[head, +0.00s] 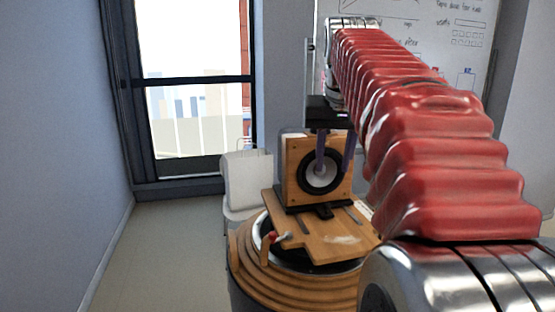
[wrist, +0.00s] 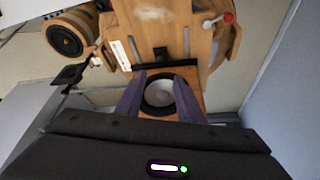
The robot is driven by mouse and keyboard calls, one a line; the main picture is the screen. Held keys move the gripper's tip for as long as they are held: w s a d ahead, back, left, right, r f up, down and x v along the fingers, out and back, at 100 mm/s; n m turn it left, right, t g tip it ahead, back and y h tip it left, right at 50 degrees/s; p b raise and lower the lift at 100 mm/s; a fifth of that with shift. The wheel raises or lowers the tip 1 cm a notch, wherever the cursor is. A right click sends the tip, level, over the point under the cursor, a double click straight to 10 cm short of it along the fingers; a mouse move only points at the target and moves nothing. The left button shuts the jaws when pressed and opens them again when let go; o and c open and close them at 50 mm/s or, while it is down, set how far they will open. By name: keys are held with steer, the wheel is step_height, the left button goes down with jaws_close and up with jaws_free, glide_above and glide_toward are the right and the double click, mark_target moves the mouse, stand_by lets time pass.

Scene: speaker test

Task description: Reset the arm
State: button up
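My gripper (head: 334,168) hangs from the red-sleeved arm in the head view, with two purple fingers pointing down in front of a wooden speaker box (head: 296,163). In the wrist view my gripper (wrist: 158,82) has its fingers spread apart. The speaker's black-ringed cone with a pale centre (wrist: 160,93) shows between them. The gripper looks open, with nothing clearly held. I cannot tell whether a finger touches the speaker. My arm covers the right part of the head view.
The speaker stands at the back of a wooden board (head: 325,237) on a round, tiered wooden stand (head: 250,272). A red-knobbed lever (head: 273,237) is at its left. A white bag (head: 247,178) stands behind. A second round speaker (wrist: 68,40) shows in the wrist view. Floor at left is clear.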

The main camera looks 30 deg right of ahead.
steer(key=s+a+f+n+y, duration=0.1)
steer(key=s+a+f, duration=0.3)
steer(key=a+f, duration=0.4)
steer(key=s+a+f+n+t, duration=0.1)
steer(key=s+a+f+n, duration=0.2)
steer(key=a+f, duration=0.6)
steer(key=s+a+f+n+y, duration=0.1)
steer(key=s+a+f+n, duration=0.1)
steer(key=s+a+f, duration=0.4)
steer(key=a+f, duration=0.2)
steer(key=a, duration=0.1)
steer(key=shift+s+a+f+n+t+y, duration=0.2)
steer(key=shift+s+f+n+t+y, duration=0.1)
steer(key=shift+s+n+t, duration=0.1)
stand_by(0.7)
